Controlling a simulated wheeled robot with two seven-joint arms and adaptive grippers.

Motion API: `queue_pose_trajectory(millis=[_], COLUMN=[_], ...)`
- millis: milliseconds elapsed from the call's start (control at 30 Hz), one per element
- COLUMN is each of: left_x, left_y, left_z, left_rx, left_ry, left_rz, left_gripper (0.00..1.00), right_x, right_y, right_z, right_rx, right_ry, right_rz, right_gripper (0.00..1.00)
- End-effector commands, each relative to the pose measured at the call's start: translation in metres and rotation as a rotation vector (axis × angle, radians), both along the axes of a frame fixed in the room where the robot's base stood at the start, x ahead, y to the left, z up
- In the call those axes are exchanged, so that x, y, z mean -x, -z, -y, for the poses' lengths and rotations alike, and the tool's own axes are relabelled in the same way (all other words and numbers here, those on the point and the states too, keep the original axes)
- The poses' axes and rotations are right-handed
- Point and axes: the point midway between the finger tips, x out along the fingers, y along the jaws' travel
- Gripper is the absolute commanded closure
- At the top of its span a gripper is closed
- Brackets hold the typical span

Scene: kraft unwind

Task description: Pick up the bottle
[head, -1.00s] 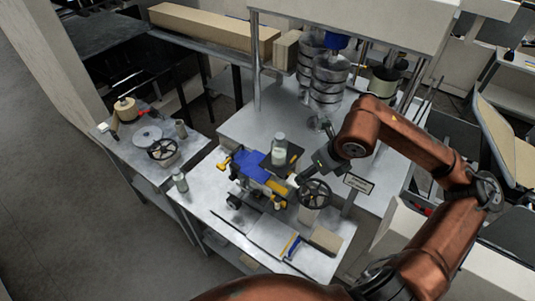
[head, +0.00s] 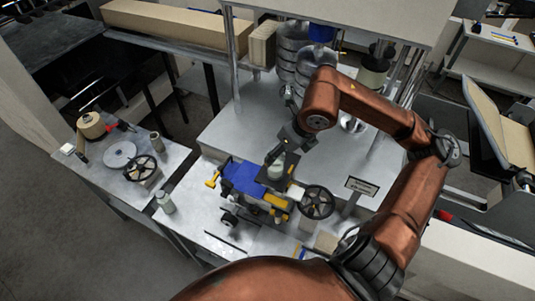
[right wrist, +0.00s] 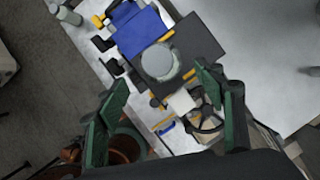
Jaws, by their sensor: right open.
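A pale, round bottle (head: 276,169) stands on a dark plate (head: 291,161) beside a blue-topped machine (head: 243,178). From above in the right wrist view, the bottle (right wrist: 158,61) shows as a grey round top on the dark plate (right wrist: 196,40). My right gripper (head: 279,154) is over the bottle and partly hides it. In the right wrist view its green fingers (right wrist: 160,76) are apart, with the bottle framed between and beyond their tips; no contact shows. A second, smaller grey bottle (head: 165,203) stands at the table's left edge. My left gripper is not in view.
A left side table (head: 110,180) carries a disc and another handwheel. Metal coil-like cylinders (head: 293,50) and posts rise behind my right arm.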

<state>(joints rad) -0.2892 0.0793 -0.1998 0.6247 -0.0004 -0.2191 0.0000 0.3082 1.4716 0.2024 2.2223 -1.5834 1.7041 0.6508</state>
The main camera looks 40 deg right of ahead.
Motion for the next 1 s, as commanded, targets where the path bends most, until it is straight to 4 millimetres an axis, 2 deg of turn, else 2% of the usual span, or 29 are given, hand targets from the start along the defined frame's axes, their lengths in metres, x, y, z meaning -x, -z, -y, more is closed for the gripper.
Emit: queue_pose_trajectory(millis=[133, 300, 400, 633, 800, 900, 1000], left_x=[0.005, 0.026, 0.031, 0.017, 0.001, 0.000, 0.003], left_y=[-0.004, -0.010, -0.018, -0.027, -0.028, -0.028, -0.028], left_z=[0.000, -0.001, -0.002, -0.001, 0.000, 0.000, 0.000], left_rx=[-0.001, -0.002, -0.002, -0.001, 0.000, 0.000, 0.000], left_ry=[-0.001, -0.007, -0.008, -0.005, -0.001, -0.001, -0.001], left_rz=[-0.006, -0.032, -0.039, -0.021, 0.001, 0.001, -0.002], left_gripper=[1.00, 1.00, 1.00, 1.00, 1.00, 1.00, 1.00], right_x=[-0.003, -0.009, -0.016, -0.029, -0.031, -0.031, -0.031], right_y=[0.012, 0.027, 0.039, 0.065, 0.069, 0.069, 0.069], right_z=[0.001, 0.002, 0.003, 0.002, 0.002, 0.002, 0.002], right_rx=[-0.004, -0.003, -0.004, -0.001, 0.001, 0.000, 0.000], right_ry=[0.004, 0.008, 0.008, 0.006, 0.004, 0.003, 0.003], right_rz=[-0.002, -0.003, -0.003, -0.001, 0.000, 0.000, 0.000], right_gripper=[0.38, 0.38, 0.38, 0.38, 0.38, 0.38, 0.45])
